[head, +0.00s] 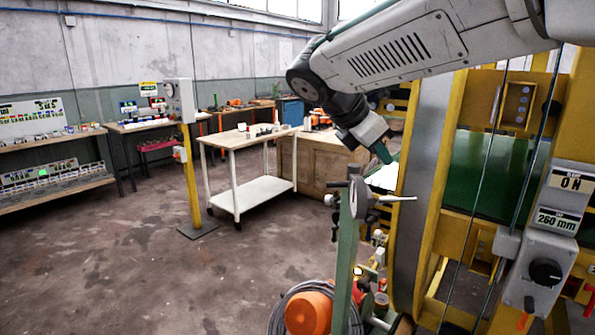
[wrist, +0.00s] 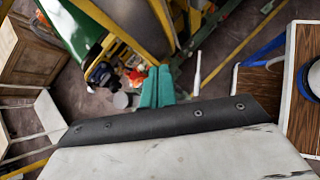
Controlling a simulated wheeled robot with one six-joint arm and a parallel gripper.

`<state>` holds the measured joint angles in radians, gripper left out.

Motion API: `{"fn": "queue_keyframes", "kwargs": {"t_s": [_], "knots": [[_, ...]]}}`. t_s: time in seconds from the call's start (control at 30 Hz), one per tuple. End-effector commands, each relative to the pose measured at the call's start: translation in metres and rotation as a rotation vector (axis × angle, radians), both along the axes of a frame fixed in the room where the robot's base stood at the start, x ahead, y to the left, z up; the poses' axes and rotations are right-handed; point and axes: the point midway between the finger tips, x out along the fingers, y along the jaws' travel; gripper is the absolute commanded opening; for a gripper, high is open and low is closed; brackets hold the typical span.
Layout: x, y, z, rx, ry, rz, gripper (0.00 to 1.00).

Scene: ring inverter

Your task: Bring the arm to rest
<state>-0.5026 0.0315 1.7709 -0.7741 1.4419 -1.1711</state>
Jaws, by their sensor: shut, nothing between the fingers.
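My arm reaches in from the upper right of the head view, and its wrist bends down toward the middle. My gripper (head: 384,154) has teal fingers and points down and to the right, in front of the yellow-framed machine (head: 436,160). In the wrist view my gripper (wrist: 157,72) shows two teal fingers side by side, shut, with nothing held. In the head view a green post (head: 345,250) with a round metal head and a pale lever (head: 397,198) stands just below the gripper. I cannot tell the exact gap between them.
A control box (head: 538,275) with "ON" and "260 mm" labels is at the right. An orange object (head: 308,313) and coiled cable (head: 275,322) lie low in front. A white trolley (head: 265,192), wooden cabinet (head: 315,165) and yellow post (head: 191,180) stand behind. The left floor is clear.

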Motion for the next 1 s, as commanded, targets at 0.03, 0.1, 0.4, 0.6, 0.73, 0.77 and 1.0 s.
{"fn": "queue_keyframes", "kwargs": {"t_s": [0.03, 0.1, 0.4, 0.6, 0.73, 0.77, 1.0], "knots": [[-0.025, -0.016, -0.014, 0.102, -0.050, -0.132, 0.00], [-0.060, -0.033, -0.035, 0.246, -0.123, -0.345, 0.00], [-0.220, -0.080, -0.117, 0.696, -0.351, -1.316, 0.00], [-0.286, -0.090, -0.149, 0.833, -0.398, -1.625, 0.00], [-0.300, -0.099, -0.149, 0.870, -0.442, -1.666, 0.00], [-0.300, -0.101, -0.146, 0.879, -0.455, -1.669, 0.00], [-0.301, -0.105, -0.143, 0.890, -0.475, -1.679, 0.00]]}}
